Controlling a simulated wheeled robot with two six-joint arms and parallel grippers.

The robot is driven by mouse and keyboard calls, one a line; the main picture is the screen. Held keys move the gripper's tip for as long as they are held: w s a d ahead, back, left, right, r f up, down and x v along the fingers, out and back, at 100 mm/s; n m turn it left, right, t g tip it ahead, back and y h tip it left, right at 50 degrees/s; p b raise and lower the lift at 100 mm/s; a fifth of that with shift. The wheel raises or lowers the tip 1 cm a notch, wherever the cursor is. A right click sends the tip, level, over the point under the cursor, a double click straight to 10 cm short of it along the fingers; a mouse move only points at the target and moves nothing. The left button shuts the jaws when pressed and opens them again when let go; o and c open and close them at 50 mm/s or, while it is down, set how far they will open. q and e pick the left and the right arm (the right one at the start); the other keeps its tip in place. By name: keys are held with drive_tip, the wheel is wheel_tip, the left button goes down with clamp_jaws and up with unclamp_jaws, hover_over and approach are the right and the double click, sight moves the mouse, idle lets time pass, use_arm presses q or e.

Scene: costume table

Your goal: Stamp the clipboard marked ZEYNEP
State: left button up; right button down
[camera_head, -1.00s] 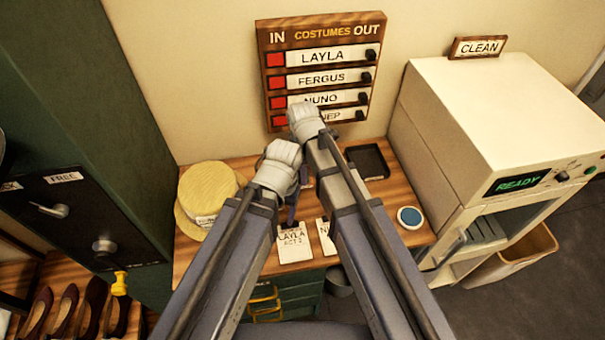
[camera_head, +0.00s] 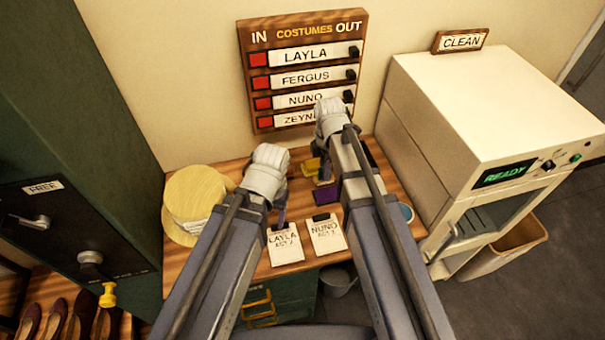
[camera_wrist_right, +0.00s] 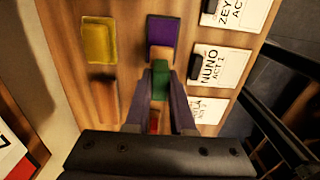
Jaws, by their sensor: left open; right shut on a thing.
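The ZEYNEP clipboard (camera_wrist_right: 238,14) lies at the top edge of the right wrist view, partly cut off; my right arm hides it in the head view. The NUNO clipboard (camera_head: 326,237) and LAYLA clipboard (camera_head: 287,248) lie on the table's front part. My right gripper (camera_wrist_right: 160,88) is shut on a small stamp-like piece (camera_wrist_right: 160,80), green with a tan part, close to the purple pad (camera_wrist_right: 163,30). Whether it touches the pad I cannot tell. My left gripper (camera_head: 282,215) is open and empty, pointing down near the LAYLA clipboard.
A yellow pad (camera_wrist_right: 98,42) lies beside the purple one. A straw hat (camera_head: 193,200) sits at the table's left. A name board (camera_head: 304,70) hangs on the wall behind. A white machine reading READY (camera_head: 480,100) stands at the right, a green cabinet (camera_head: 80,130) at the left.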

sight(330, 177)
drive_tip(key=shift+d+f, duration=0.1)
drive_tip(key=shift+d, duration=0.9)
use_arm(q)
drive_tip(key=shift+f, duration=0.15)
drive_tip(key=shift+f, duration=0.15)
use_arm(e)
drive_tip(key=shift+f, duration=0.15)
use_arm(q)
wheel_tip(330, 177, down, 6)
drive_tip(key=b, duration=0.6)
use_arm(e)
wheel_tip(330, 177, down, 6)
drive_tip(key=shift+w+r, duration=0.1)
drive_tip(key=shift+r, duration=0.05)
use_arm(q)
drive_tip(key=shift+f+b, duration=0.35)
drive_tip(key=shift+b, duration=0.25)
use_arm(e)
drive_tip(key=shift+f, duration=0.55)
use_arm(q)
drive_tip(key=shift+r, duration=0.1)
use_arm(e)
drive_tip(key=shift+r, duration=0.15)
wheel_tip(330, 177, up, 7)
drive_tip(key=p, duration=0.7)
use_arm(q)
wheel_tip(330, 177, up, 7)
